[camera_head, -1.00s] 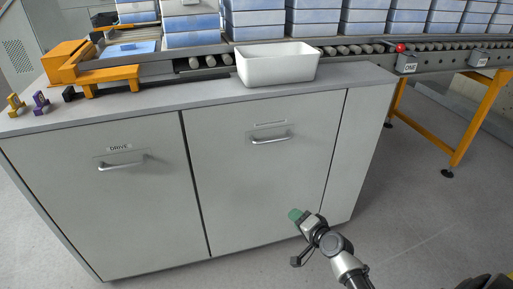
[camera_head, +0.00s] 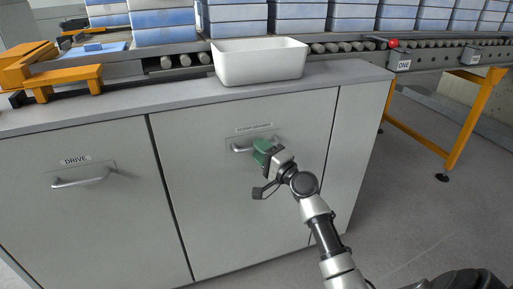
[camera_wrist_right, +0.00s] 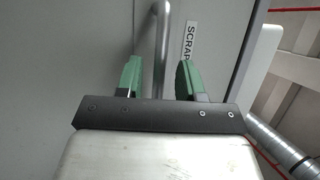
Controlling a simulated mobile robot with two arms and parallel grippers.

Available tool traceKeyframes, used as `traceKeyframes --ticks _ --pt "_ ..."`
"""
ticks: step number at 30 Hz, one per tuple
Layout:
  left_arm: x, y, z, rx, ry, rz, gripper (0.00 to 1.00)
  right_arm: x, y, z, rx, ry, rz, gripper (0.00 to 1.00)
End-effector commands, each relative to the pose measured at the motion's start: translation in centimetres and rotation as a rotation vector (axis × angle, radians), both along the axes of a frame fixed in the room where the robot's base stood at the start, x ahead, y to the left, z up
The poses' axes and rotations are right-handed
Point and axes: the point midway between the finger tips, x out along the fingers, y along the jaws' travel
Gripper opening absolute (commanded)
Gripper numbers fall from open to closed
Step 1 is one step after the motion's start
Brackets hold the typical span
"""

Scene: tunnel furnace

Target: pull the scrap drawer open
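The scrap drawer (camera_head: 220,200) is a grey front panel in the cabinet, and it looks closed. Its metal bar handle (camera_head: 240,149) sits near the top, under a small label. In the right wrist view the handle (camera_wrist_right: 161,50) runs up between the two green fingers, beside a label reading "SCRAP" (camera_wrist_right: 189,42). My right gripper (camera_head: 262,150) is at the handle's right part and hides some of it. In the wrist view the gripper (camera_wrist_right: 160,78) is open, with a gap on both sides of the bar. My left gripper is not in view.
A "DRIVE" panel (camera_head: 75,210) with a similar handle (camera_head: 80,181) is to the left. A white bin (camera_head: 258,66) stands on the worktop (camera_head: 180,98) above. A roller conveyor (camera_head: 335,48) with blue-and-white stacks runs behind. The floor (camera_head: 420,230) at right is clear.

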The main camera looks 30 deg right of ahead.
Motion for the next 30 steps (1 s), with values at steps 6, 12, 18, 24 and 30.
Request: traceKeyframes --ticks 6,12,18,24,30 --pt "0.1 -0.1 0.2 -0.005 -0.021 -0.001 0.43 1.7 0.3 0.3 -0.001 0.001 0.000 0.38" --pt "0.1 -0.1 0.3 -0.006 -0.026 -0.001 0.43 1.8 0.3 0.3 -0.001 0.001 0.000 0.38" --pt "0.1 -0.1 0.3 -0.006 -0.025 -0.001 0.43 1.8 0.3 0.3 -0.001 0.001 0.000 0.19" --pt "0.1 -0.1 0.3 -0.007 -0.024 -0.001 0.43 1.8 0.3 0.3 -0.001 0.002 0.000 0.00" --pt "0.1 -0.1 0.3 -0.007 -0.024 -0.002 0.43 1.8 0.3 0.2 -0.001 0.002 0.000 0.00"
